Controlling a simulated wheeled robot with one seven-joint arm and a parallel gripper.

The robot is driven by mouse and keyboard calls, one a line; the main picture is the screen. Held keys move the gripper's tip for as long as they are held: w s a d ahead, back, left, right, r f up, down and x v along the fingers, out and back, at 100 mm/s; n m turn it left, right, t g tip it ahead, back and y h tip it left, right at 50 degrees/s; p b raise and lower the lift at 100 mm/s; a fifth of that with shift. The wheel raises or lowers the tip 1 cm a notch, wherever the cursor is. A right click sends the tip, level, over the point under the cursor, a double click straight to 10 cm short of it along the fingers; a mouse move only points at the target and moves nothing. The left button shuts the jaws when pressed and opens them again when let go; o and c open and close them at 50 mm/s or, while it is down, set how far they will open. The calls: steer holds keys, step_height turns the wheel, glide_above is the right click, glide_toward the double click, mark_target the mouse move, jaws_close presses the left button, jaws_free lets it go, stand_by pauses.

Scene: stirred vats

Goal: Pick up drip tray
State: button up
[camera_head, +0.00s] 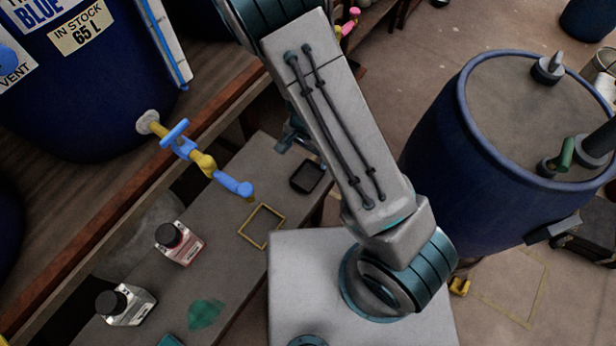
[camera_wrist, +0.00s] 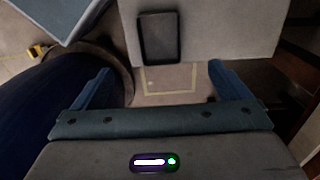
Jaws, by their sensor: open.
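The drip tray (camera_head: 307,177) is a small dark, shallow rectangular tray with rounded corners. It lies on the grey bench near its right edge, beside my arm in the head view. In the wrist view the drip tray (camera_wrist: 158,38) lies flat on the pale bench top, near its edge. My gripper (camera_wrist: 158,78) is open, with its two blue fingers wide apart and nothing between them. The tray is ahead of the fingertips, roughly centred between them, and not touched. In the head view my gripper (camera_head: 296,137) is mostly hidden behind my arm.
A yellow square outline (camera_head: 262,226) is on the bench under a blue-and-yellow tap (camera_head: 205,165). A red-labelled bottle (camera_head: 179,244), a white-labelled bottle (camera_head: 126,305) and a green stain (camera_head: 206,313) are nearby. A blue vat (camera_head: 480,190) stands right of my arm.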

steer(key=b, duration=0.3)
glide_above(308, 177)
steer(key=f, duration=0.8)
steer(key=shift+s+a, duration=0.15)
steer(key=shift+s, duration=0.1)
steer(key=f+b, duration=0.2)
steer(key=f, duration=0.3)
steer(key=shift+w+f, duration=0.2)
steer(key=shift+r, duration=0.1)
steer(key=c, duration=1.1)
